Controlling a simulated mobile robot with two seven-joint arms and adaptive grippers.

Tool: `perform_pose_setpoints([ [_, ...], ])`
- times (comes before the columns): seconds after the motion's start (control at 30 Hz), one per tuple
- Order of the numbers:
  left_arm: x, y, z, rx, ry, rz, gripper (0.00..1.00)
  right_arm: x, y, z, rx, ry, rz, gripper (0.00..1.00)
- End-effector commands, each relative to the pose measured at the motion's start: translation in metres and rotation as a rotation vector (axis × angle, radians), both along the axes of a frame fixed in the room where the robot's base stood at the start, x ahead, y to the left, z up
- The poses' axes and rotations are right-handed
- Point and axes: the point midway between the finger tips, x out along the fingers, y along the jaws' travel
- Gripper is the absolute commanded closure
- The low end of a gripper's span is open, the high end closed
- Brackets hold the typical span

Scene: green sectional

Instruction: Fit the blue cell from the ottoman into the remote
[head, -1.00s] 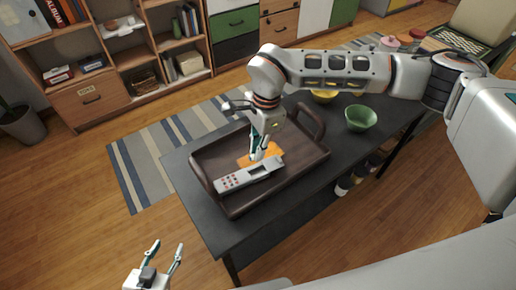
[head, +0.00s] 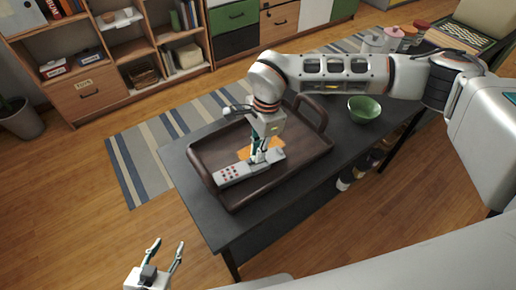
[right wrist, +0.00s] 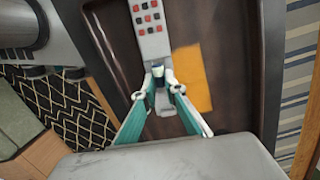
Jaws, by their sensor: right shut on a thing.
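The grey remote (head: 231,175) with red and dark buttons lies in the brown tray (head: 318,152); the remote also shows in the right wrist view (right wrist: 151,38). My right gripper (head: 257,159) is over its button-free end. In the right wrist view, my right gripper (right wrist: 159,78) is shut on the small dark blue cell (right wrist: 158,71), at the remote's recess. The fingertips hide most of the recess, so I cannot tell whether the cell is seated. My left gripper (head: 168,246) is open and empty, low at the left, away from the table.
An orange flat piece (head: 273,144) lies in the tray beside the remote, also visible in the right wrist view (right wrist: 193,78). The tray stands on a dark table (head: 205,205) with a green bowl (head: 363,109) to the right. Shelves (head: 130,50) stand behind.

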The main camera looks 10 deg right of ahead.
Motion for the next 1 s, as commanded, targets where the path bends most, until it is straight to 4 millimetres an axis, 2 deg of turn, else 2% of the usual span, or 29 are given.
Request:
perform_pose_setpoints([
  [0.13, -0.0008, 0.0, -0.0041, -0.001, 0.002, 0.0, 0.6, -0.0001, 0.0001, -0.006, 0.0, 0.001, 0.0, 1.0],
  [0.47, -0.0004, 0.0, -0.0033, 0.0, 0.001, 0.001, 0.6, 0.0, -0.0001, -0.0068, 0.0, 0.0, 0.0, 1.0],
  [0.5, -0.0002, -0.0001, -0.0029, -0.001, 0.0, 0.001, 0.6, 0.0, -0.0001, -0.0068, 0.0, 0.0, 0.0, 0.82],
  [0.57, 0.0, -0.0001, -0.0025, -0.001, -0.001, 0.0, 0.6, 0.0, -0.0001, -0.0068, 0.0, 0.0, 0.0, 0.7],
  [0.87, -0.0009, 0.0001, -0.0026, 0.0, 0.0, 0.0, 0.6, 0.0, -0.0002, -0.0068, 0.0, 0.0, 0.0, 0.7],
  [1.0, -0.0015, 0.0003, -0.0032, 0.001, 0.002, 0.0, 0.6, 0.0011, -0.0011, 0.0004, 0.001, -0.002, 0.0, 0.7],
])
